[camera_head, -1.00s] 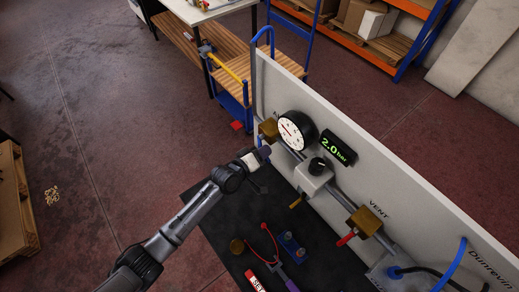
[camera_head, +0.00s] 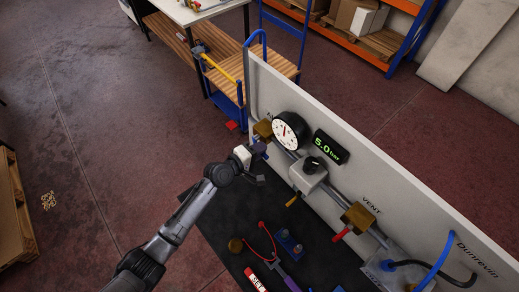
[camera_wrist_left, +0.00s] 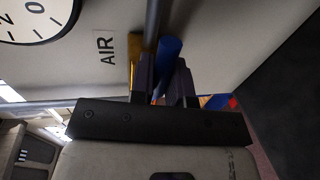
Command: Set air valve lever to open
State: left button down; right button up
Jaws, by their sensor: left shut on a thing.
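My left gripper (camera_head: 260,149) is at the brass air valve (camera_head: 262,129) at the panel's far end. In the left wrist view, the dark fingers (camera_wrist_left: 166,80) are shut on the blue air valve lever (camera_wrist_left: 170,48), which lies beside the grey pipe, below the "AIR" label (camera_wrist_left: 105,46). The brass valve body is partly hidden behind the fingers. In the head view the lever is mostly hidden by the gripper. The digital display (camera_head: 329,146) reads 5.0 bar, and the round gauge (camera_head: 290,131) has its red needle near upright. My right gripper is not in view.
A regulator with a black knob (camera_head: 313,165) and a brass vent valve with a red lever (camera_head: 342,234) sit along the pipe. Loose parts, including a red-handled tool (camera_head: 266,237) and blue fitting (camera_head: 289,242), lie on the black mat. A blue trolley (camera_head: 238,100) stands behind.

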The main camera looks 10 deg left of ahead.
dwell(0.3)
pick_arm(q)
jog(key=c, duration=1.1)
grip_release()
jog(key=v, duration=1.3)
jog(key=shift+s+a+r+b, duration=0.2)
jog(key=shift+s+a+b, duration=0.05)
jog(key=shift+s+b, duration=0.1)
